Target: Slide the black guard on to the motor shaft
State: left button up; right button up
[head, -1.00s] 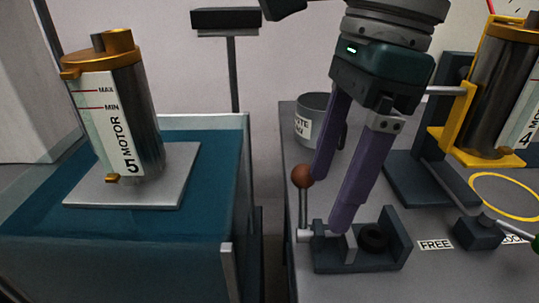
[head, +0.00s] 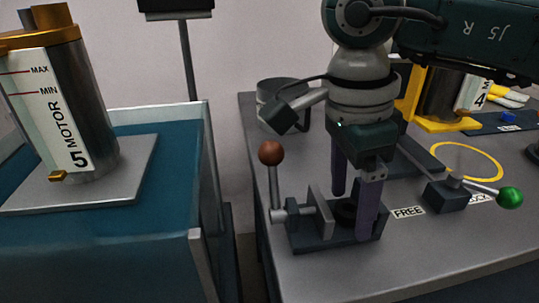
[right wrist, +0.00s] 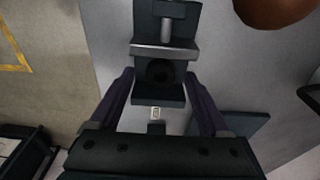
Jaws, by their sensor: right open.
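A small black ring-shaped part (head: 345,211), which may be the guard, sits in a dark vise (head: 310,243) on the grey bench. In the right wrist view the ring (right wrist: 159,71) lies between the vise jaws. My right gripper (head: 353,216) is open, pointing down, with its purple fingers on either side of the vise. The right wrist view shows the fingers (right wrist: 158,78) apart, with the ring between and just ahead of them. I cannot tell whether they touch anything. I cannot make out the motor shaft. My left gripper is not in view.
A brown ball handle (head: 271,153) rises at the vise's left. A green-knobbed lever (head: 510,197) and a FREE label (head: 408,212) are to its right. Behind stand a grey can (head: 268,90) and motor 4 (head: 440,95). Motor 5 (head: 70,105) stands on the blue cabinet at left.

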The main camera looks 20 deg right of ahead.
grip_shut()
dwell(0.7)
